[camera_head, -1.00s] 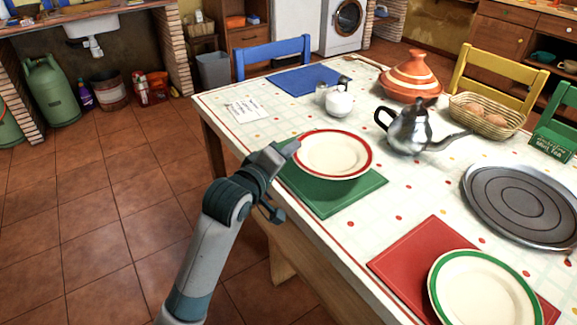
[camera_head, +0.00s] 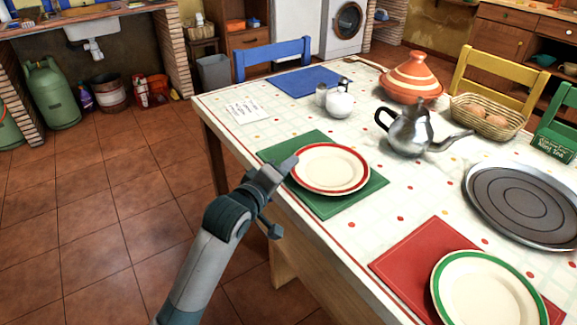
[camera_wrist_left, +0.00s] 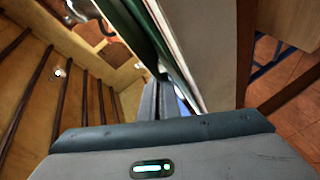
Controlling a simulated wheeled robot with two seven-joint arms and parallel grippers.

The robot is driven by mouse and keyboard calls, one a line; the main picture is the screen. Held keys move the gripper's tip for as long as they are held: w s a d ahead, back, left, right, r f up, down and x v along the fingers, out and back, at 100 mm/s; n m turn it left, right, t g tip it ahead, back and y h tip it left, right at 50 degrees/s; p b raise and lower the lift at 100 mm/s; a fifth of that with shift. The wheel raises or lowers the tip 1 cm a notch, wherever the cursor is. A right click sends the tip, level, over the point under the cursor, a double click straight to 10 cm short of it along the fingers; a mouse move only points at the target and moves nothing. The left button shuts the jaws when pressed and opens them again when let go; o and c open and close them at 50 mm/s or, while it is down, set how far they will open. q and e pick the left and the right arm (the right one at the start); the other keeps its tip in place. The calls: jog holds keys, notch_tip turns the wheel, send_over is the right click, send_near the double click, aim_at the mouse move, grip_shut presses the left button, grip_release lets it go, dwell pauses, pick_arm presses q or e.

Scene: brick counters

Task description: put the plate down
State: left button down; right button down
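The cream plate with a red rim (camera_head: 332,168) is level over the green placemat (camera_head: 330,205), on it or just above it; I cannot tell which. My left gripper (camera_head: 287,168) is at the plate's left rim and appears shut on it, its fingertips overlapping the edge. In the left wrist view the gripper's fingers (camera_wrist_left: 160,100) are close together beside thin edges seen nearly end-on; the grip itself is hard to make out. My right gripper is not in view.
A metal teapot (camera_head: 410,130) stands right of the plate, with a white sugar pot (camera_head: 339,103) behind it. A green-rimmed plate (camera_head: 485,292) lies on a red placemat (camera_head: 410,255) nearer. The table's left edge runs under my left arm.

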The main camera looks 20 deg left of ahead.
pick_arm(q)
jog(key=c, duration=2.3)
grip_release()
jog(key=shift+f, duration=0.1)
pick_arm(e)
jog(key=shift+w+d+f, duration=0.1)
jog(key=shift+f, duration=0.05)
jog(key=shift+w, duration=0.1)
